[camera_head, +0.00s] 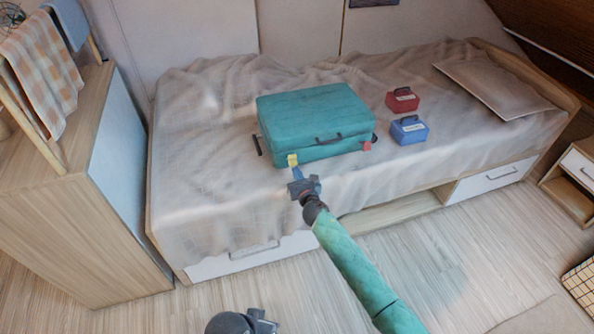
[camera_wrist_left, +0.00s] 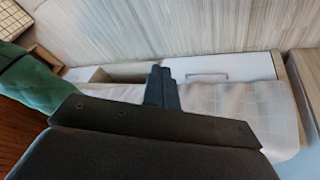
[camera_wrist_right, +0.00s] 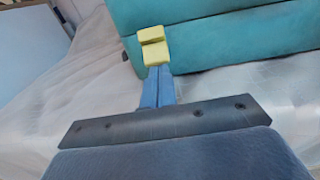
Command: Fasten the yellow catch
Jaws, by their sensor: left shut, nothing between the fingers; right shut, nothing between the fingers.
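The yellow catch (camera_head: 292,160) is on the front left of a closed teal suitcase (camera_head: 315,115) lying on the bed. In the right wrist view the catch shows as two yellow pieces, an upper block (camera_wrist_right: 151,35) and a lower block (camera_wrist_right: 156,54), nearly meeting. My right gripper (camera_head: 296,174) is shut and empty, its fingertips (camera_wrist_right: 157,70) just in front of the lower block. I cannot tell whether they touch it. My left gripper (camera_head: 264,320) is shut and empty, low in front of the bed; its fingertips (camera_wrist_left: 160,70) also show in the left wrist view.
A red catch (camera_head: 366,146) is on the suitcase's front right, with a dark handle (camera_head: 329,140) between the catches. A red case (camera_head: 402,100) and a blue case (camera_head: 409,131) stand to the right on the bed. A wooden cabinet (camera_head: 75,200) stands left. Bed left of the suitcase is clear.

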